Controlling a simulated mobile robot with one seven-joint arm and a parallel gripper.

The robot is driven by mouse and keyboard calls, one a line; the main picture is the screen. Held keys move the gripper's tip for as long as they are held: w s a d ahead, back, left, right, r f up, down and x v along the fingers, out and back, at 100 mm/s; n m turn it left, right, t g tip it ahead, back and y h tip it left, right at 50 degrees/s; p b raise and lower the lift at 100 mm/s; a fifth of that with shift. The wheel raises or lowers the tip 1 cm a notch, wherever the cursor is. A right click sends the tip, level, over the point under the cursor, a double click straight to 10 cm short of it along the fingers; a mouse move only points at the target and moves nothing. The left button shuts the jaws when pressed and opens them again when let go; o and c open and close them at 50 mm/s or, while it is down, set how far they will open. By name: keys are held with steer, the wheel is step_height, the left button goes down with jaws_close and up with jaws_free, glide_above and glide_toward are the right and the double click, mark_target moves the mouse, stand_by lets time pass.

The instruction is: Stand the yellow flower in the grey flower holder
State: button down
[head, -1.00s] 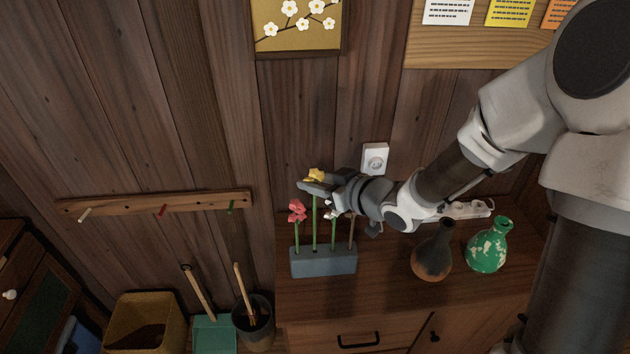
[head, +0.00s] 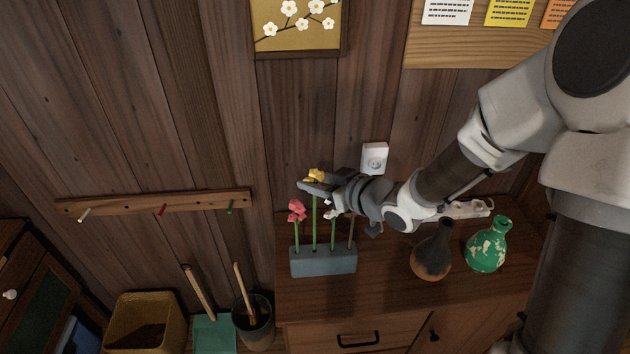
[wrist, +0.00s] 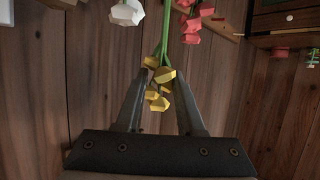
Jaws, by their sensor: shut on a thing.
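The yellow flower (head: 316,175) is upright, its green stem running down to the grey flower holder (head: 323,263) on the cabinet top. The stem's lower end meets the holder's top between a red flower (head: 297,211) and a white flower (head: 331,209); how deep it sits I cannot tell. My gripper (head: 312,187) is shut on the yellow flower just below its head. In the wrist view the yellow head (wrist: 158,88) lies between my two fingers (wrist: 161,84), with the white flower (wrist: 127,12) and red flower (wrist: 192,24) beyond it.
A dark brown vase (head: 432,252) and a green and white vase (head: 488,246) stand right of the holder. A brown stem (head: 351,232) stands at the holder's right end. A white outlet (head: 375,158) is on the wall behind. The cabinet top (head: 375,295) is clear in front.

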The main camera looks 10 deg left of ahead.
steer(key=shift+f+b, duration=1.3)
steer(key=shift+f, duration=0.2)
steer(key=shift+c, duration=2.2)
jaws_free()
steer(key=b+v, duration=0.4)
steer(key=v, duration=1.3)
steer(key=shift+r, duration=0.25)
